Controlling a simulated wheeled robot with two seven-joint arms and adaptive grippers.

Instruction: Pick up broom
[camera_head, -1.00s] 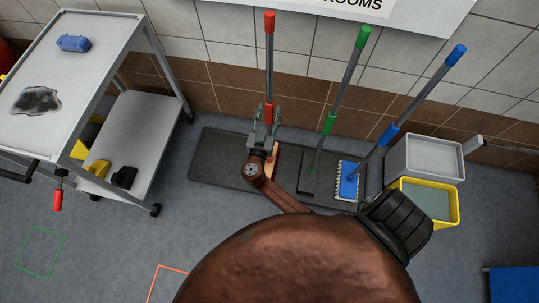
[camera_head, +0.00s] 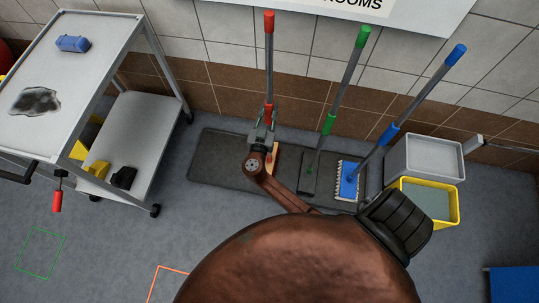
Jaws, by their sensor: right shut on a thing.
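The broom (camera_head: 269,60) with a red-topped grey handle and a red lower grip stands upright against the tiled wall. Its pale wooden head (camera_head: 273,157) rests on the dark mat and is partly hidden by my right gripper and arm. My right gripper (camera_head: 267,119) is shut on the broom's handle, around the lower end of the red grip. My left gripper is not in view.
A green-handled tool (camera_head: 346,80) and a blue-handled mop (camera_head: 420,93) lean on the wall to the right. The dark mat (camera_head: 215,165) lies beneath. A grey and yellow bucket (camera_head: 455,203) stands right; a metal cart (camera_head: 165,60) stands left.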

